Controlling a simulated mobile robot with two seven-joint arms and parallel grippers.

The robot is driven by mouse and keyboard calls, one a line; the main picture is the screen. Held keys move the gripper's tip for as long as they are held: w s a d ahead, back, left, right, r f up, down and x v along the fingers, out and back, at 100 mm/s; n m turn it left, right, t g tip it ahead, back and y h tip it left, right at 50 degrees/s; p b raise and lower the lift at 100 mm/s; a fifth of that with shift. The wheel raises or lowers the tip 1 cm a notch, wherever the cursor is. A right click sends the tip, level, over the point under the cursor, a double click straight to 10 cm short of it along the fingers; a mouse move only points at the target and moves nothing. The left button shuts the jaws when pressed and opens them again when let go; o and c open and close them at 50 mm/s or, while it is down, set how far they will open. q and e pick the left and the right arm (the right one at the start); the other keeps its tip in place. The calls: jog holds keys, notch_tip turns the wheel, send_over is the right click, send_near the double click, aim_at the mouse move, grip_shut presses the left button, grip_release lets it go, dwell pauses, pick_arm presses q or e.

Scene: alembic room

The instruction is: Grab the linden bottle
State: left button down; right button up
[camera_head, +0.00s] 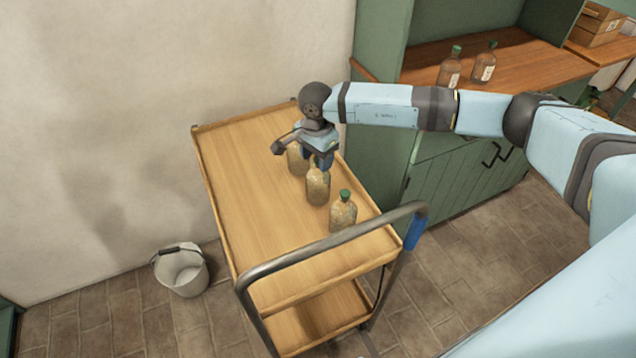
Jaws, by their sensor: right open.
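Three glass bottles stand upright in a row on the wooden cart top: a back bottle (296,160), a middle bottle (318,188) and a front bottle (343,214) with a green cap. I cannot read any label, so I cannot tell which is linden. My right gripper (320,163) is open and points down at the top of the middle bottle. It hides that bottle's cap and the upper part of the back bottle. I cannot tell whether the fingers are around the neck or touch it. My left gripper is out of view.
The cart (235,190) has a raised rim and a metal push handle (330,240) near the front bottle. Its left side is clear. Two brown bottles (450,70) (485,66) stand on the green cabinet's counter (535,70). A white bucket (182,270) is on the floor.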

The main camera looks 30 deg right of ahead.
aim_at(318, 179)
notch_tip(318, 179, down, 3)
jog(key=shift+s+d+r, duration=0.1)
grip_shut()
jog(key=shift+r, duration=0.1)
dwell(0.3)
